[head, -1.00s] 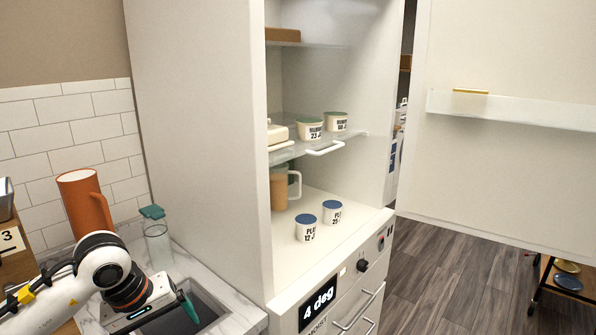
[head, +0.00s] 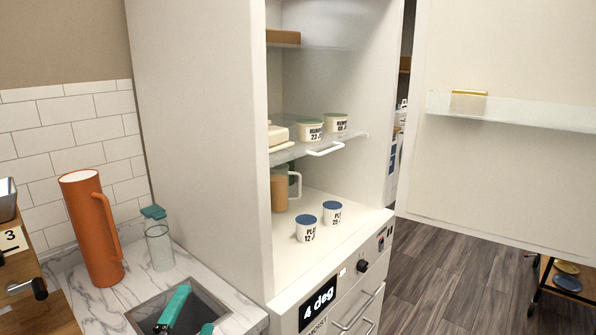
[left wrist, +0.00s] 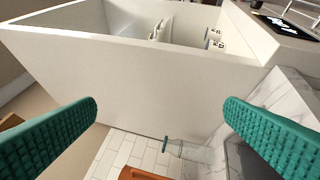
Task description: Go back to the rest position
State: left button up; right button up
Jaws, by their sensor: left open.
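My left gripper (head: 190,318) is at the bottom edge of the head view, over the dark sink recess, with only its teal fingers showing. In the left wrist view its two teal fingers (left wrist: 158,130) stand wide apart with nothing between them. It is open and empty. The open cabinet (head: 205,130) stands in the middle of the head view, clear of the gripper. My right gripper is not in view.
An orange pitcher (head: 88,230) and a glass bottle with a teal lid (head: 159,247) stand on the marble counter left of the cabinet. Blue-lidded cups (head: 306,229) and green-lidded tubs (head: 309,131) sit on its shelves. A wooden block unit (head: 22,270) is at far left.

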pick_arm(q)
jog(key=s+a+f+n+g+y, duration=0.2)
jog(key=s+f+n+g, duration=0.25)
jog(key=f, duration=0.35)
jog(key=s+a+f+n+g+y, duration=0.2)
jog(key=s+f+n+g, duration=0.2)
jog(key=f+n, duration=0.3)
jog(key=s+d+f+n+g+h, duration=0.15)
jog(key=s+f+n+g, duration=0.25)
jog(key=s+f+g, duration=0.65)
jog(key=s+f+t, duration=0.1)
jog(key=s+f, duration=0.1)
jog(key=f, duration=1)
jog(key=s+f, duration=0.3)
jog(key=f, duration=0.9)
jog(key=s+a+f, duration=0.3)
jog(key=s+f, duration=1.3)
jog(key=f, duration=0.1)
jog(key=shift+s+a+g, duration=0.2)
jog(key=shift+s+g, duration=0.05)
jog(key=shift+g, duration=0.15)
jog(key=shift+f+m, duration=0.1)
jog(key=shift+m, duration=0.15)
